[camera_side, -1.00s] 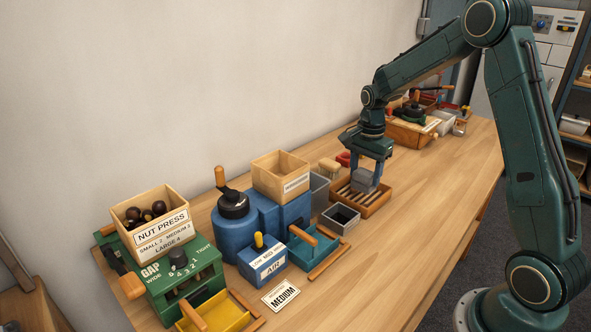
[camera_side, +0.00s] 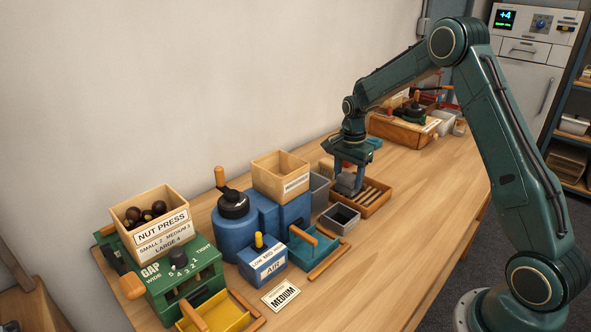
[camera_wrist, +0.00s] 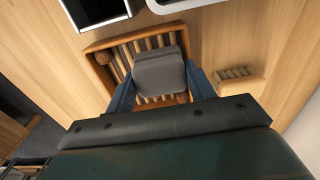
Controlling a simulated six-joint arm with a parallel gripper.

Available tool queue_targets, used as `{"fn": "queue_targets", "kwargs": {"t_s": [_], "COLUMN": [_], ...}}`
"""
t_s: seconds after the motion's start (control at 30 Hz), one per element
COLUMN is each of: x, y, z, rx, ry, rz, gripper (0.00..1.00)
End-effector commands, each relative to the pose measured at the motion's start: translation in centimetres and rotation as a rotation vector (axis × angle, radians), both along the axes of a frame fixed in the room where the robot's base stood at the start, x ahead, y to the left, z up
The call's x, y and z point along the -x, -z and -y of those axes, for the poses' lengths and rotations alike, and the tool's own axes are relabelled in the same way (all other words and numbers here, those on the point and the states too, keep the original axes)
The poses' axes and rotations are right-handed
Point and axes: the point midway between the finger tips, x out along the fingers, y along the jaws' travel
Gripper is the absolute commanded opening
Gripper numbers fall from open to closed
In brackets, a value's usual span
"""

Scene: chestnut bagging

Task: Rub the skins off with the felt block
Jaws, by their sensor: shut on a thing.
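The grey felt block (camera_side: 346,184) is held between the blue fingers of my gripper (camera_side: 349,183), which is shut on it. In the wrist view the felt block (camera_wrist: 160,72) sits between the fingertips, over the slatted wooden tray (camera_wrist: 98,46). The tray (camera_side: 376,207) shows in the side view with the block at its left part. I cannot tell whether the block touches the slats. A small brown round thing (camera_wrist: 103,57), perhaps a chestnut, lies in a tray corner. What is under the block is hidden.
A wooden brush (camera_wrist: 238,84) lies beside the tray. A grey open bin (camera_side: 340,217) stands in front of it. The blue machine (camera_side: 232,240) and green nut press (camera_side: 160,290) stand left. A crowded wooden box (camera_side: 400,130) stands behind. Bare bench lies to the right.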

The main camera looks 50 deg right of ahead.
Motion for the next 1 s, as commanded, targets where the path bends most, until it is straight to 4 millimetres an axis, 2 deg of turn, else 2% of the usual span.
{"fn": "queue_targets", "kwargs": {"t_s": [0.27,0.83,1.0], "x": [0.2,5.6,5.5], "y": [0.1,0.0,0.1], "z": [2.8,2.5,4.2], "rx": [0.001,0.000,0.000], "ry": [0.005,0.004,0.005], "rz": [-0.001,-0.003,-0.003], "gripper": [0.20,0.20,0.20]}}
